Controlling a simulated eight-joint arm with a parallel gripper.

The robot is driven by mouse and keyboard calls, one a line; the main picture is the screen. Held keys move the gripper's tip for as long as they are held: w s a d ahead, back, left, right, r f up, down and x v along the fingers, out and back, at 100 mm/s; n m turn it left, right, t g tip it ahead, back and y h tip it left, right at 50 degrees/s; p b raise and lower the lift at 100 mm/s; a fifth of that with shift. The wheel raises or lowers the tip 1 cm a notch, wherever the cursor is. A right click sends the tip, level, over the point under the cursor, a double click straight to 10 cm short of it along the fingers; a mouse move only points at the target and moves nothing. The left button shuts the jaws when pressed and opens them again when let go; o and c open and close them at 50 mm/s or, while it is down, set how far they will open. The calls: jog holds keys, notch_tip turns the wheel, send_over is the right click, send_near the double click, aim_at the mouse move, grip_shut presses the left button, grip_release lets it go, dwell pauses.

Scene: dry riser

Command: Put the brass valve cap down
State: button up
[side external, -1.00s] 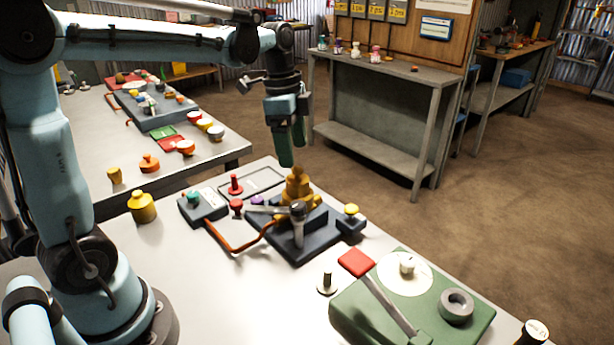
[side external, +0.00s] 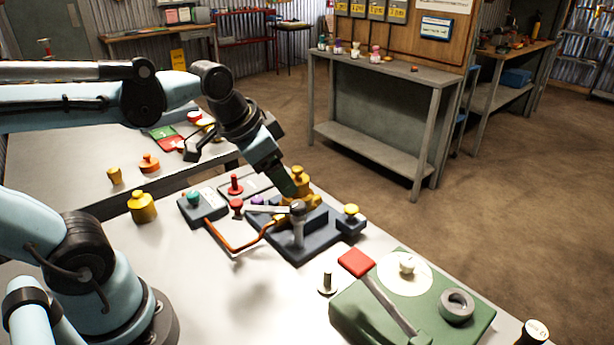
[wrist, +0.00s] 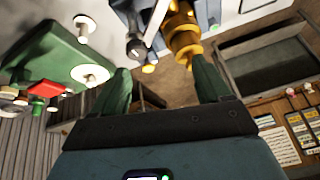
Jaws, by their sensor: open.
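A stepped brass-coloured fitting (side external: 301,175) stands on the dark blue-grey block on the bench. The upper piece looks like the brass valve cap, but I cannot tell where cap and fitting part. My gripper (side external: 289,187) is tilted, with its green fingers just left of the fitting and partly in front of it. In the wrist view the fingers of my gripper (wrist: 160,66) are spread with nothing held between them. The brass fitting (wrist: 184,38) shows there beyond the right fingertip. I cannot tell whether they touch.
A grey lever (side external: 298,225) stands in front of the fitting. A brass weight-shaped piece (side external: 142,207) stands on the bench at left. A green unit (side external: 420,310) fills the front right. Bare bench lies at front left.

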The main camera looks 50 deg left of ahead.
jog(key=s+f+n, duration=0.1)
jog(key=s+d+f+n+t, duration=0.1)
jog(key=shift+f+n+t, duration=0.3)
jog(key=shift+f+n, duration=0.1)
